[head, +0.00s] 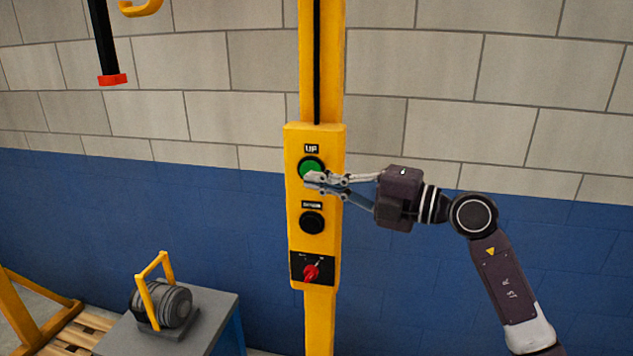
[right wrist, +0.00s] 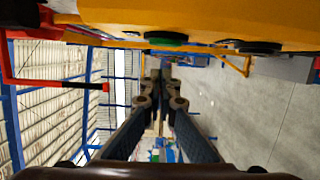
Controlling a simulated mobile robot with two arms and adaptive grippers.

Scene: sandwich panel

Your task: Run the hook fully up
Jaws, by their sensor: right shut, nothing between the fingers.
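The yellow control panel (head: 293,215) is fixed on a yellow post. Its green UP button (head: 311,164) is at the top and its black DOWN button (head: 312,222) is below. My right gripper (head: 314,181) is shut and empty, coming in from the right. Its fingertips cover the green button's lower edge in the head view. In the right wrist view the green button (right wrist: 166,39) lies above the fingers (right wrist: 160,72), with a gap visible; I cannot tell contact. The yellow hook (head: 142,8) is at the top left, cut off by the frame. My left gripper is not in view.
A red rotary switch (head: 311,273) sits low on the panel. A grey motor-like load with a yellow handle (head: 166,304) stands on a grey cabinet (head: 215,318) at lower left. A black bar with a red end (head: 112,79) hangs at upper left.

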